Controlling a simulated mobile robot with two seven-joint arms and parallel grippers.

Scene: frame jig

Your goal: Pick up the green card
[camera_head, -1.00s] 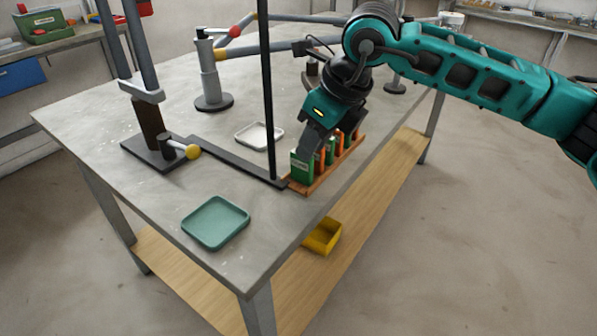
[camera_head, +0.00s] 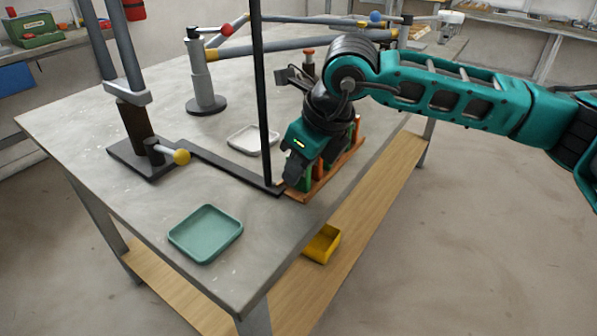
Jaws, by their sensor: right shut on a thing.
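A wooden rack (camera_head: 335,178) with several upright green and orange cards stands along the right edge of the grey table. My right gripper (camera_head: 297,172) reaches down over the near end of the rack. It is shut on the green card (camera_head: 306,183) at that end, and its fingers hide most of the card. The card still appears to be at the rack; I cannot tell whether it is lifted. The gripper and wrist also cover much of the other cards. My left gripper is not in view.
A green tray (camera_head: 206,234) lies empty at the table's front, and a white tray (camera_head: 252,139) lies behind the thin black upright post (camera_head: 262,90). A yellow bin (camera_head: 322,244) sits on the lower shelf. A yellow-knobbed clamp stand (camera_head: 143,155) is at left.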

